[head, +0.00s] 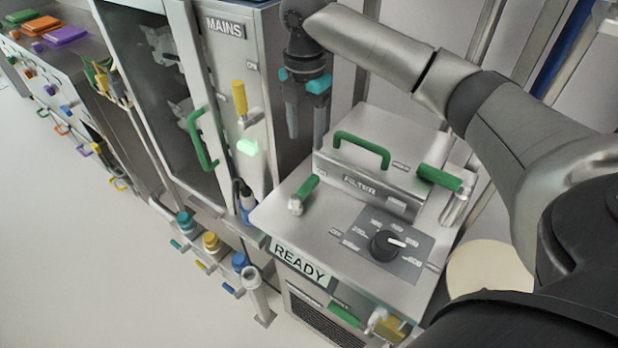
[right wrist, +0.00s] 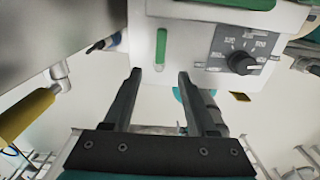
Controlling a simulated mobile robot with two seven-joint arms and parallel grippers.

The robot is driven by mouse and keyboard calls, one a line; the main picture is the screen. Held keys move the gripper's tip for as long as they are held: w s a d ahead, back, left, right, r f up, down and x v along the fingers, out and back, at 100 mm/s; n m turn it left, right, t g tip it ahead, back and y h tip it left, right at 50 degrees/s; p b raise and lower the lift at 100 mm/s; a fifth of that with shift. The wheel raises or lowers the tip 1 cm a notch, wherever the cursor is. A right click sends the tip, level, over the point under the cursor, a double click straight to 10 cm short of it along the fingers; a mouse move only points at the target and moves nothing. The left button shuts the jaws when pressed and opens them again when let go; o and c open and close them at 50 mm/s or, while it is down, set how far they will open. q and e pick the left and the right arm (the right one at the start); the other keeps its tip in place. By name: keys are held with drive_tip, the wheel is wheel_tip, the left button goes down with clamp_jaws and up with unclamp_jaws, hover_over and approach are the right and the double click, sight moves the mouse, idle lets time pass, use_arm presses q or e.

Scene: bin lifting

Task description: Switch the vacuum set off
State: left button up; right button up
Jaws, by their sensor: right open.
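The vacuum set (head: 330,222) is a steel unit with a lit READY panel (head: 299,263) on its front. Its black rotary knob (head: 385,245) sits on a grey dial plate, with its white mark pointing right; the knob also shows in the right wrist view (right wrist: 241,62). The dial labels are too small to read surely. A green lever handle (head: 306,187) is at the left of the top; it also appears in the right wrist view (right wrist: 161,48). My right gripper (head: 306,138) is open and empty, pointing down above and behind this lever. My left gripper is out of view.
A FILTER box (head: 372,186) with a green handle stands on the unit's back. Another green lever (head: 440,178) is at its right. A MAINS cabinet (head: 225,27) with a yellow lever (head: 239,98) stands close left. Floor (head: 80,250) is free at the front left.

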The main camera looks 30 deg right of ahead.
sight(309, 182)
drive_tip(key=f+b, duration=0.1)
drive_tip(key=f, duration=0.3)
drive_tip(key=f+b, duration=0.1)
drive_tip(key=f, duration=0.4)
drive_tip(key=f+b, duration=0.1)
drive_tip(key=f, duration=0.4)
drive_tip(key=shift+w+d+f, duration=0.1)
drive_tip(key=shift+d, duration=0.3)
clamp_jaws()
idle(0.9)
